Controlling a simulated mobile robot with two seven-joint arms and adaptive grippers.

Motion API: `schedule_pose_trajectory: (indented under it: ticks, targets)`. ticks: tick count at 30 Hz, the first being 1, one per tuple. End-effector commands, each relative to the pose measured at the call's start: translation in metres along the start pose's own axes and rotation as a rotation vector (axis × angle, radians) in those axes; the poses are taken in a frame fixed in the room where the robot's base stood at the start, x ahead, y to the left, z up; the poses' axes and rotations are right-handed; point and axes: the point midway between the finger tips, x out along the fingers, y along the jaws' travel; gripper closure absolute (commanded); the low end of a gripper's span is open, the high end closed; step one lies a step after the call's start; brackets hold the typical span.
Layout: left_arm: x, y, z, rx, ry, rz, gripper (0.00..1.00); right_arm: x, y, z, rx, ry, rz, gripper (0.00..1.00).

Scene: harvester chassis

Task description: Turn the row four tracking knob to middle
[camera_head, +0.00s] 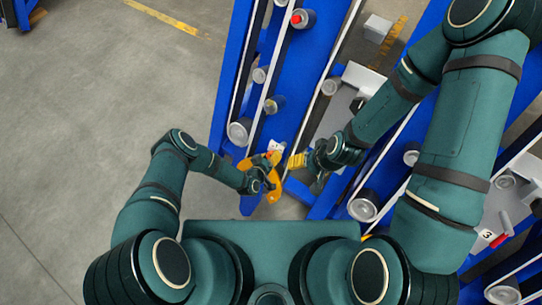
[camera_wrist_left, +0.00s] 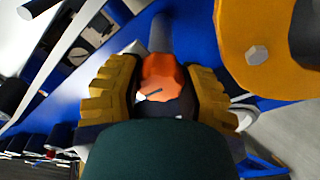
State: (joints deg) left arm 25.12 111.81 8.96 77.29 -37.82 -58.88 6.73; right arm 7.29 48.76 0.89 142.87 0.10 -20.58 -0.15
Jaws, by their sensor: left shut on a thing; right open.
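The orange-red tracking knob (camera_wrist_left: 162,78) is in the middle of the left wrist view, with a dark pointer mark on its face. My left gripper's ribbed yellow fingers stand on both sides of it, and the gripper (camera_head: 269,163) is shut on the knob. In the head view the knob is hidden by the gripper. I cannot read the setting that the pointer marks. My right gripper (camera_head: 303,162) is open and empty, close to the right of the left one.
A blue chassis frame (camera_head: 283,95) with rollers runs up the head view. An orange bracket with a bolt (camera_wrist_left: 258,53) stands close to the left gripper. A label with a 3 (camera_head: 487,235) and a red-tipped part (camera_head: 499,241) are at the right. Grey floor (camera_head: 100,110) is clear at left.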

Motion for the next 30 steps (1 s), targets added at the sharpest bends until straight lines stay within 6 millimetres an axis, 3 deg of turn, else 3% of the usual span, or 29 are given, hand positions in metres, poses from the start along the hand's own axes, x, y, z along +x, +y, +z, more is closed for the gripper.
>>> schedule_pose_trajectory:
  ticks: [1,3,17,30]
  targets:
    - [0.001,0.001,-0.001,0.001,0.003,0.002,0.48,0.0,0.0,0.0,0.0,0.0,0.0,0.35]
    - [0.001,0.001,-0.001,0.001,0.003,0.002,0.28,0.0,0.0,0.0,0.0,0.0,0.0,0.35]
    - [-0.01,0.0,-0.001,0.0,0.0,0.0,0.28,0.0,0.0,0.0,0.0,0.0,0.0,0.35]
    - [-0.089,0.0,-0.001,0.001,0.0,0.0,0.28,0.0,0.0,0.0,0.0,0.0,0.0,0.35]
